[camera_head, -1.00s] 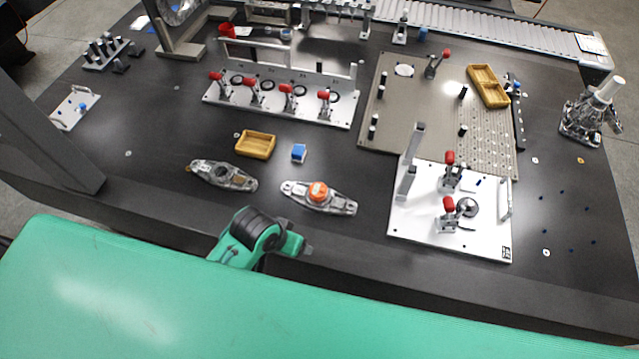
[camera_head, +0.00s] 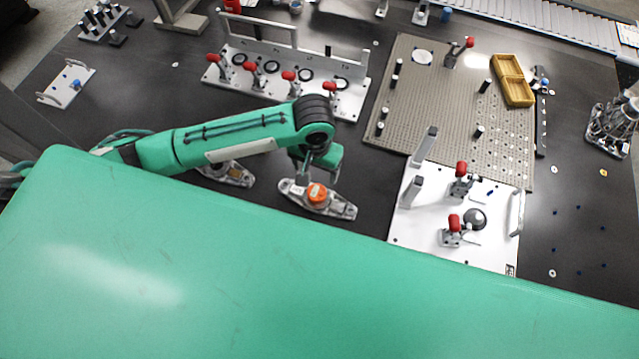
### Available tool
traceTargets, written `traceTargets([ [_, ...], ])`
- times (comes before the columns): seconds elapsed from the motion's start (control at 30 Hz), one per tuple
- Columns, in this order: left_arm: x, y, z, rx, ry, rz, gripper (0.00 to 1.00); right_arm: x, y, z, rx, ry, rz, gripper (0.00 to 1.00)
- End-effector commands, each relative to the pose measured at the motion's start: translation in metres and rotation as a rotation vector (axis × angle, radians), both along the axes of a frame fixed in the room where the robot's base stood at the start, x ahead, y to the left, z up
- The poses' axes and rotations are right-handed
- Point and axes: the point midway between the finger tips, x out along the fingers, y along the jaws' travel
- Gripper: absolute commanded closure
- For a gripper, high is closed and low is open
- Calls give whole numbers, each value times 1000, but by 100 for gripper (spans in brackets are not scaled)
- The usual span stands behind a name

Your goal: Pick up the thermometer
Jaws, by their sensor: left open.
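I cannot make out a thermometer for certain in the head view. My left arm reaches in from the left. Its gripper (camera_head: 320,172) points down at the table's middle, just behind the metal fitting with an orange cap (camera_head: 317,193). The jaws are open; I cannot see anything between them. A small blue-topped block that stood about there earlier is now hidden behind my gripper and wrist. My right gripper is not in view.
A second metal fitting (camera_head: 232,174) is partly covered by my left arm. A white clamp fixture (camera_head: 415,235) stands to the right, a perforated plate (camera_head: 430,90) behind it with a yellow tray (camera_head: 512,82). A clamp row (camera_head: 350,105) stands behind my wrist.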

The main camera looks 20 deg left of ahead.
Motion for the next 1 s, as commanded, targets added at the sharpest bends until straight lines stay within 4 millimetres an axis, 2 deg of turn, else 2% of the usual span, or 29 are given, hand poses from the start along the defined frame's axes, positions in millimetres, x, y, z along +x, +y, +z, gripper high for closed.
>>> traceTargets([
  [0.13,0,3,-15,12,9,8,26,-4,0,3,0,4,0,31],
  [0.43,0,2,-71,10,6,7,26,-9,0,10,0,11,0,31],
  [0.77,2,1,-95,9,5,6,26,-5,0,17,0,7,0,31],
  [1.0,4,0,-126,9,4,6,26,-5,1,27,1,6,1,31],
])
